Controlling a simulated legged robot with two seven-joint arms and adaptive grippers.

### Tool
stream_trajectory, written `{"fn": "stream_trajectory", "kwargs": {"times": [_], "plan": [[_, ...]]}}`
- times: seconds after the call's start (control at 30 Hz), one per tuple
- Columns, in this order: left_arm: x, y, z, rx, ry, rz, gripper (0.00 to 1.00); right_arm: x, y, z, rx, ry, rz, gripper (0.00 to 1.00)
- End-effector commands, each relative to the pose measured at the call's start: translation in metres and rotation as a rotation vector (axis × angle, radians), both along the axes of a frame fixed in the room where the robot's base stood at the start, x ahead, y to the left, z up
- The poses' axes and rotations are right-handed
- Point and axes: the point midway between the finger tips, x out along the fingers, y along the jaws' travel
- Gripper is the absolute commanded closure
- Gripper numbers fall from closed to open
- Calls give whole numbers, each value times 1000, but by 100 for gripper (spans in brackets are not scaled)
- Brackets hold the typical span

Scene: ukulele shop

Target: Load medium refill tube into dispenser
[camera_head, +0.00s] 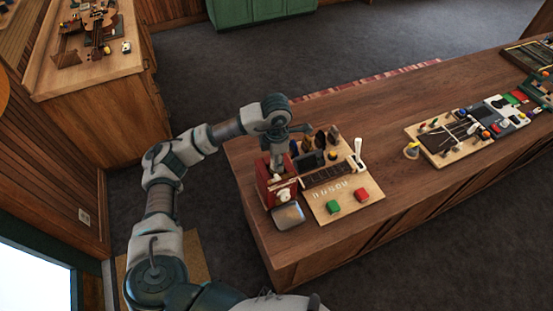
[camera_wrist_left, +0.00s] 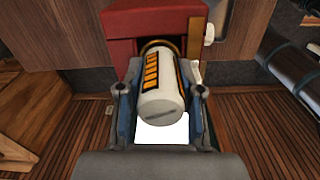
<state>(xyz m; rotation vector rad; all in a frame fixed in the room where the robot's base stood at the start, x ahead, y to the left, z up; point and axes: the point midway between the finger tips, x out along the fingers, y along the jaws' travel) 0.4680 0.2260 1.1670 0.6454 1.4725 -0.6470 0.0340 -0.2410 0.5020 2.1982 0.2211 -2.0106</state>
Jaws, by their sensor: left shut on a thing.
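A white refill tube (camera_wrist_left: 160,100) with an orange and black label lies between the two fingers of my left gripper (camera_wrist_left: 157,90) in the left wrist view. The gripper is shut on it. The tube's far end is at the round opening (camera_wrist_left: 148,45) of the red dispenser (camera_wrist_left: 152,22); I cannot tell how deep it sits. In the head view the red dispenser (camera_head: 264,186) stands at the left end of the wooden counter, and my left gripper (camera_head: 279,172) is down beside it, partly hidden by the arm. My right gripper is not in view.
Another tool board (camera_head: 440,150) is farther right. The counter (camera_head: 385,125) between them is clear.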

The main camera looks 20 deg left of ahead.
Motion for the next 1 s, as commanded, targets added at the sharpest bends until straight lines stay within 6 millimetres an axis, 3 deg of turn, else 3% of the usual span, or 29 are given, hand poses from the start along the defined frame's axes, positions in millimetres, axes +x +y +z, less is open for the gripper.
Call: {"fn": "stream_trajectory", "kwargs": {"times": [1.0], "plan": [[0,0,-13,0,0,0,100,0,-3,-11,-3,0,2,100]]}}
